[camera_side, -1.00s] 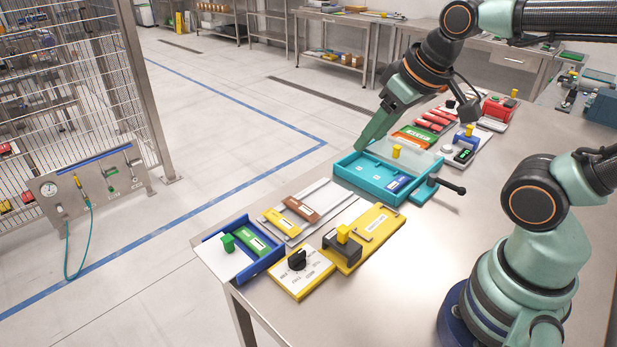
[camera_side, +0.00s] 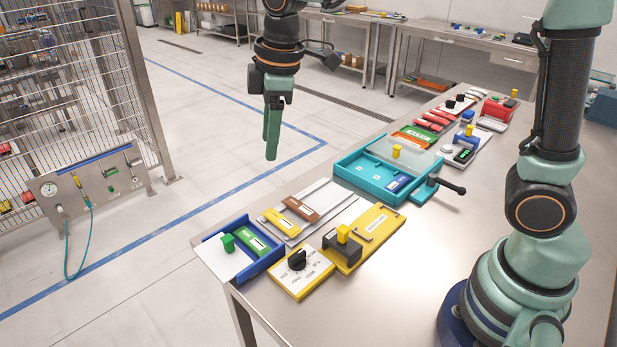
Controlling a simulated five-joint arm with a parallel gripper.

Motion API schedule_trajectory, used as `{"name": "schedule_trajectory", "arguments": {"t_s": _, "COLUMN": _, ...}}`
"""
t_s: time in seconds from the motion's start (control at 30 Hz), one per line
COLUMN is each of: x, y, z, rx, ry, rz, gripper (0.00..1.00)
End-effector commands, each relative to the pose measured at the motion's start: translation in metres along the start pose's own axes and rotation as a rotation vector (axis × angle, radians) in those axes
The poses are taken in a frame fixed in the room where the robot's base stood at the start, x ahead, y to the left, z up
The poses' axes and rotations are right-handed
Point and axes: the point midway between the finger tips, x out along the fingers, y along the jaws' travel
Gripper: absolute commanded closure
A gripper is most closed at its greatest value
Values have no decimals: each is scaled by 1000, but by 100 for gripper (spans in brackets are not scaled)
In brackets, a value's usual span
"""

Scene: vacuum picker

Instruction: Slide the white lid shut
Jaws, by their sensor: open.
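The white lid (camera_side: 216,258) is a flat plate with a green knob (camera_side: 228,241) on it. It sits in a blue box (camera_side: 262,262) at the table's front left corner and sticks out past the box's left side. The box is partly open, and a green block (camera_side: 252,240) with a pale label shows inside it. My gripper (camera_side: 270,152) is open and empty, pointing down. It hangs in the air well above and behind the box, touching nothing. Its fingers overlap in this view.
Behind are a pale tray (camera_side: 318,199) with yellow and brown blocks and a teal box (camera_side: 415,192).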

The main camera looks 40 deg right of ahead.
Motion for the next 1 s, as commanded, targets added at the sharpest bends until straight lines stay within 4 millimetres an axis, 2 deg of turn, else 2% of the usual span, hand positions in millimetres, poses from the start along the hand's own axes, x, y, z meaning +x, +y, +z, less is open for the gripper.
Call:
{"name": "schedule_trajectory", "arguments": {"t_s": 0.03, "x": 13, "y": -2, "z": -15, "rx": -77, "ry": -20, "rz": -24, "gripper": 48}}
{"name": "schedule_trajectory", "arguments": {"t_s": 0.2, "x": 49, "y": -11, "z": -55, "rx": -325, "ry": -64, "rz": -88, "gripper": 48}}
{"name": "schedule_trajectory", "arguments": {"t_s": 0.4, "x": 82, "y": -24, "z": -83, "rx": -522, "ry": -92, "rz": -140, "gripper": 48}}
{"name": "schedule_trajectory", "arguments": {"t_s": 0.53, "x": 91, "y": -27, "z": -89, "rx": -572, "ry": -99, "rz": -155, "gripper": 48}}
{"name": "schedule_trajectory", "arguments": {"t_s": 0.73, "x": 108, "y": -30, "z": -87, "rx": -581, "ry": -102, "rz": -159, "gripper": 48}}
{"name": "schedule_trajectory", "arguments": {"t_s": 1.0, "x": 157, "y": -36, "z": -79, "rx": -578, "ry": -102, "rz": -159, "gripper": 48}}
